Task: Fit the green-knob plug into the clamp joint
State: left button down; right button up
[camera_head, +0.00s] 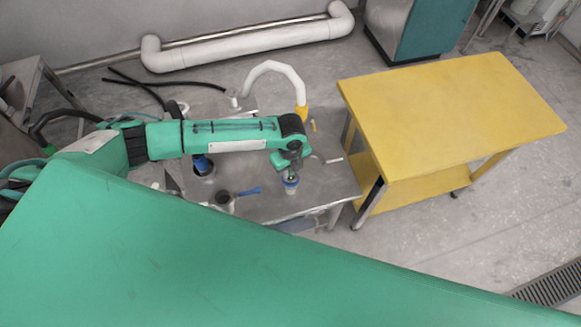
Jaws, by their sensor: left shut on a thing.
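My left arm reaches in from the left over the metal table. Its gripper (290,171) points down near the table's front right part and is shut on a small piece. A blue band and a pale lower part (291,188) show just below the fingers. This looks like the plug; its green knob cannot be made out, and whether its lower end touches anything is too small to tell. I cannot tell for sure which fitting is the clamp joint. My right gripper is not in view.
The metal table (325,183) carries a white curved hose (270,66) with a yellow end, a dark round part with a blue handle (249,191) and a blue-topped fitting (201,164). A yellow cart (450,110) stands to the right. My green body covers the foreground.

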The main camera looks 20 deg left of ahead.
pick_arm(q)
jog(key=shift+f, duration=0.7)
jog(key=c, duration=1.1)
grip_release()
jog(key=shift+r, duration=0.1)
notch_tip(320, 180, up, 14)
jog(key=b, duration=0.2)
